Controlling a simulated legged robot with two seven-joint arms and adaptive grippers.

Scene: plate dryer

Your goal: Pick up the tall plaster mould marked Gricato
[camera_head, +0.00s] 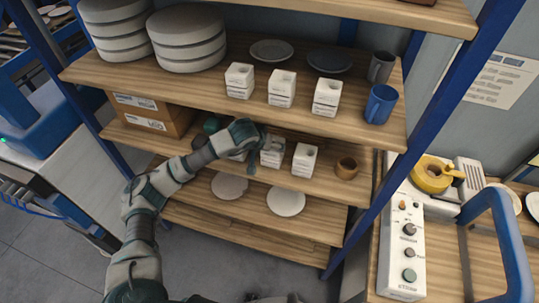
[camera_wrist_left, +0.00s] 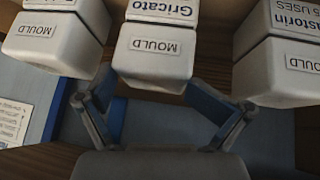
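The white plaster mould marked Gricato (camera_wrist_left: 160,48) is in the middle of the left wrist view, its lettering upside down. My left gripper (camera_wrist_left: 147,95) is open, with its two fingers apart at either side of this mould's near end, and it holds nothing. In the head view, my left gripper (camera_head: 258,150) reaches into the middle shelf beside the centre mould (camera_head: 272,154) of a row. The labels there are too small to read. I cannot tell whether the fingers touch it. My right gripper is not in view.
In the left wrist view, a mould (camera_wrist_left: 48,42) and a Pastorin mould (camera_wrist_left: 283,68) stand close on either side. On the middle shelf are another white mould (camera_head: 305,160), a brown cup (camera_head: 346,168) and a cardboard box (camera_head: 150,115). The shelf above (camera_head: 205,92) overhangs my arm.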

